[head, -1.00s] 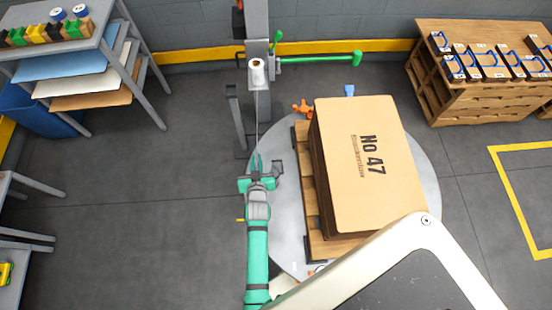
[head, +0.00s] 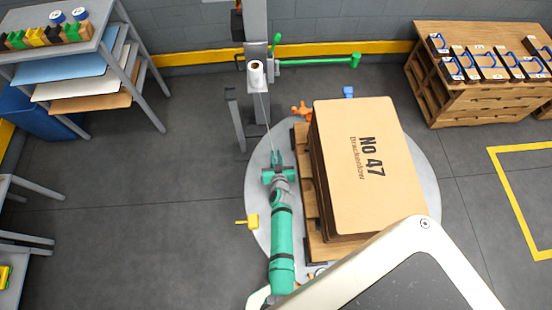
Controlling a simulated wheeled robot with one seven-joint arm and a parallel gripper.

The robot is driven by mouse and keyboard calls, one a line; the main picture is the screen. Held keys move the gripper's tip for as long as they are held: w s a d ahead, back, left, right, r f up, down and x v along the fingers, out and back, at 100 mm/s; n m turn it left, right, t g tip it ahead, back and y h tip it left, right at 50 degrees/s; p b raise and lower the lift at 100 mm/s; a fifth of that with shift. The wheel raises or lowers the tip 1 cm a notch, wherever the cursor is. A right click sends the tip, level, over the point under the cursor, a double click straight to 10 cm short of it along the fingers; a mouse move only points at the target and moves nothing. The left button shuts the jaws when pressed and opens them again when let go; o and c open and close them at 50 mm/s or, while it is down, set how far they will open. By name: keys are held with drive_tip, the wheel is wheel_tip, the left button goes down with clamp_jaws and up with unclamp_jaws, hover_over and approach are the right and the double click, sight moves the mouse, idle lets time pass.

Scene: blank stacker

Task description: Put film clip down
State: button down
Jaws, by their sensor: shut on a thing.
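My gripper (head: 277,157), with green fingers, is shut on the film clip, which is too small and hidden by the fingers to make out. It is over the left part of the round grey turntable (head: 425,180), left of the pallet and its boxed load. A thin pale strand of film (head: 265,112) runs from the white film roll (head: 256,74) on the grey mast down to my gripper.
A box marked No 47 (head: 345,205) stands on a wooden pallet (head: 301,170) close right of my arm. A yellow piece (head: 250,221) is left of my arm at the turntable's edge. An orange part (head: 301,110) and blue part (head: 348,92) are behind. Floor at left is clear.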

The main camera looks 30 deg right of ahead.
drive_tip(key=shift+f, duration=1.25)
drive_tip(key=shift+f, duration=0.1)
drive_tip(key=c, duration=1.8)
unclamp_jaws()
drive_tip(key=v, duration=1.2)
